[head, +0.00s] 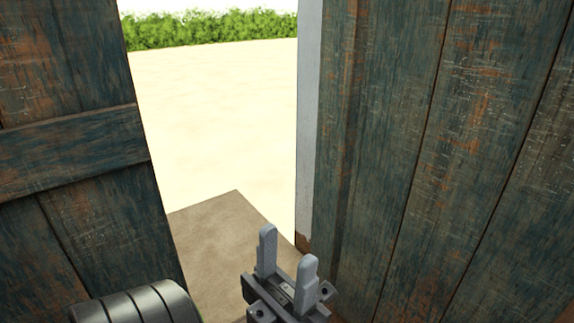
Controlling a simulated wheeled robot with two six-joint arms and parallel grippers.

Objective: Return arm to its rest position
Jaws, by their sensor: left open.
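My left gripper (287,254) shows at the bottom middle of the head view, its two grey fingers pointing up and apart. It is open, with nothing between the fingers. It is in front of the lower part of the doorway, close to the edge of the right door panel (450,150). I cannot tell whether it touches the panel. A dark rounded part of my own arm (140,305) shows at the bottom left. My right gripper is not in view.
A weathered blue-green wooden door panel (70,80) stands on the left. Between the panels is an open gap onto pale sandy ground (215,120), with a green hedge (210,30) beyond. A brown slab (215,235) lies at the threshold. A white post (308,110) edges the right panel.

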